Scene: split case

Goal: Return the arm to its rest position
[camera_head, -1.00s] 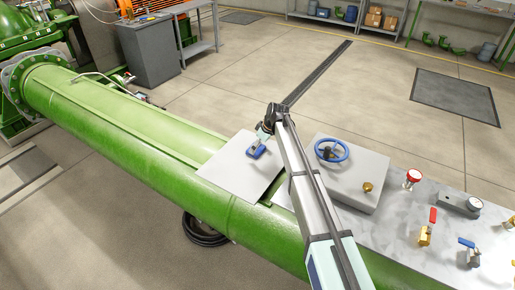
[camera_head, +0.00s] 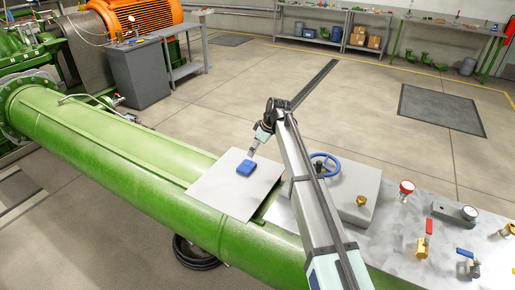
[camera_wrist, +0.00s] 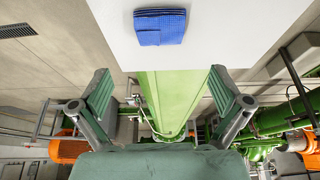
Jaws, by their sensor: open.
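My gripper (camera_head: 252,152) hangs over the back edge of a pale flat plate (camera_head: 213,191) set on the green pipe. In the wrist view my gripper (camera_wrist: 160,95) is open, its two fingers wide apart with nothing between them. A folded blue cloth (camera_head: 246,167) lies on the plate, just in front of the gripper and apart from it. The cloth also shows in the wrist view (camera_wrist: 160,27), at the top. My arm reaches in from the bottom of the head view.
A grey box with a blue handwheel (camera_head: 324,165) stands close to the right of my arm. The green pipe (camera_head: 90,140) runs left. Open floor lies behind.

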